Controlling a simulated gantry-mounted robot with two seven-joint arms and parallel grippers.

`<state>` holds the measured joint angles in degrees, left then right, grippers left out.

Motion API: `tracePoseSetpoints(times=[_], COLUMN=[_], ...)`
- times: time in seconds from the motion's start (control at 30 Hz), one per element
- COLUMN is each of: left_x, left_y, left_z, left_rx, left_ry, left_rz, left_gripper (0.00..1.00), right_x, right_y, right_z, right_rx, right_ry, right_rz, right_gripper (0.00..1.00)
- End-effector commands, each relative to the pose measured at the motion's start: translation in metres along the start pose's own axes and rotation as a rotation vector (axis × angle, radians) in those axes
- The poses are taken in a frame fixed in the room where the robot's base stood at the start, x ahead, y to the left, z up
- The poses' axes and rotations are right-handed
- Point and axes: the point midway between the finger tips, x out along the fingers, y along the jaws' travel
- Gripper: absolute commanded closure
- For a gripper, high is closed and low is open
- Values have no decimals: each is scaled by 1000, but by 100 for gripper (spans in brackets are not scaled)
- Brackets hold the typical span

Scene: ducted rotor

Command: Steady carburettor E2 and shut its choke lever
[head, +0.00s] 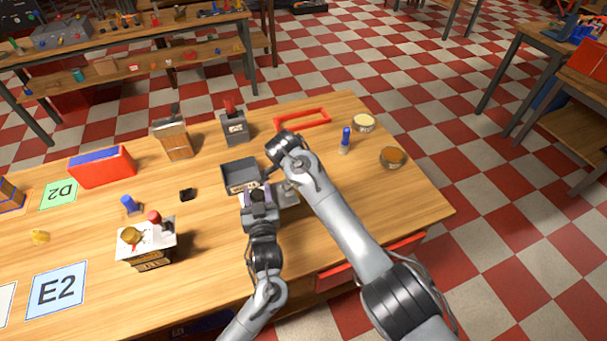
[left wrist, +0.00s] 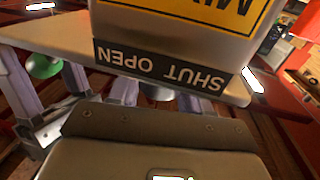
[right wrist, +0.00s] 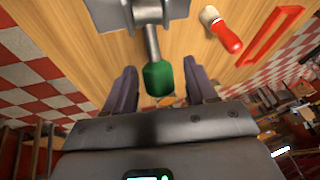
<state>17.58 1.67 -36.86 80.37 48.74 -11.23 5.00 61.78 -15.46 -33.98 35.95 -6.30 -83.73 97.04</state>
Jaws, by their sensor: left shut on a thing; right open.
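A silver carburettor (head: 288,196) stands at the table's front, partly hidden by my arms. In the left wrist view its body (left wrist: 180,45) fills the top, upside down, with a "SHUT OPEN" strip (left wrist: 160,68). My left gripper (head: 257,193) is shut on part of it; the exact contact is hard to see. In the right wrist view, the lever's green grip (right wrist: 158,78) hangs from a metal rod between the spread fingers of my open right gripper (right wrist: 160,92), apparently without contact. The head view hides these fingertips. The lever's position against the strip cannot be told.
A dark grey open box (head: 240,176) stands just left of the carburettor. A blue-handled tool (head: 345,139), two round tins and a red frame (head: 302,119) are beyond my right arm. The E2 card (head: 57,289) lies bare at lower left, near a box with knobs (head: 147,246).

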Motion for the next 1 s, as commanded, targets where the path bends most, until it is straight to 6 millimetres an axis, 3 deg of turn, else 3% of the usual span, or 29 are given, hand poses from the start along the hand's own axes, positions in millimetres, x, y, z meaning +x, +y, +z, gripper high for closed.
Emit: tracePoseSetpoints(times=[0.1,0.47,0.77,1.0], left_x=[0,0,0,0], left_y=[0,0,1,1], left_z=[0,0,0,0], left_rx=[0,0,0,0], left_ry=[0,0,0,0], left_rz=[1,1,1,1], left_gripper=[95,95,95,95], right_x=[0,0,-2,-13], right_y=[0,0,-1,-4], right_z=[0,0,2,7], right_rx=[0,0,-12,-59], right_ry=[0,0,32,209], right_rz=[0,0,3,17], right_gripper=[47,100,100,100])
